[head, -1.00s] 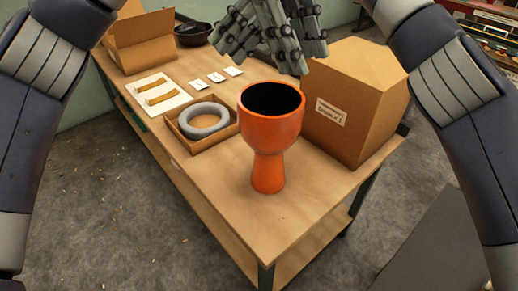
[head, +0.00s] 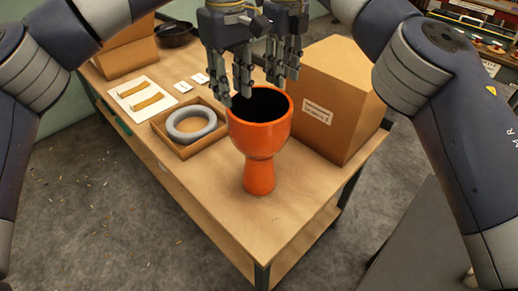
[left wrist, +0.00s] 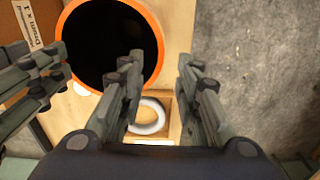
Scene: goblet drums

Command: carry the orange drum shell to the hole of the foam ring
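The orange drum shell (head: 259,140) stands upright on the table, its dark open mouth facing up. In the left wrist view its orange rim (left wrist: 151,30) passes between my left gripper's fingers. My left gripper (head: 233,88) is open and empty above the left side of the rim; its spread fingers (left wrist: 163,85) show in its wrist view. My right gripper (head: 281,72) hangs beside it, over the far right side of the mouth, its fingers apart. The grey foam ring (head: 174,130) lies flat in a shallow cardboard tray (head: 191,151), left of the drum, its hole uncovered.
A large closed cardboard box (head: 335,115) stands close to the drum's right. A white card with two tan strips (head: 145,98), small white labels (head: 183,87), an open carton (head: 125,55) and a black bowl (head: 175,35) lie further back. The table (head: 265,228) is bare in front.

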